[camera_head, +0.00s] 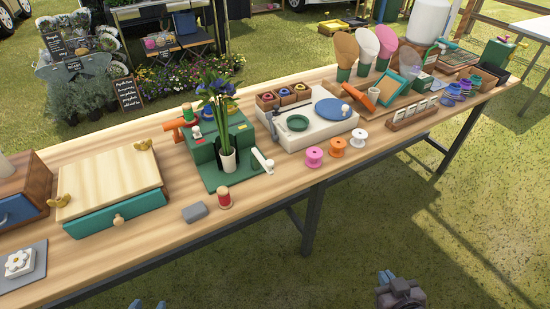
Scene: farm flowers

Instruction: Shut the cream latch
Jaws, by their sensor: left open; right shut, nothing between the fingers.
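A cream lever that looks like the latch (262,160) sticks out from the right side of a green block-shaped device (206,151) on the wooden table. It lies slanted, its lower end toward the table's front edge. Whether it is engaged cannot be told from here. A pot of blue flowers (216,95) stands in front of the device and hides part of it. My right gripper (387,277) is low at the bottom right, shut and empty. Both are well away from the latch.
A red spool (224,199) and a grey block (195,212) sit before the device. A teal-drawer box (115,215) is at left; a cream tray unit (308,125) and a pink spool (314,157) are at right. The table's front edge lies between my grippers and these things.

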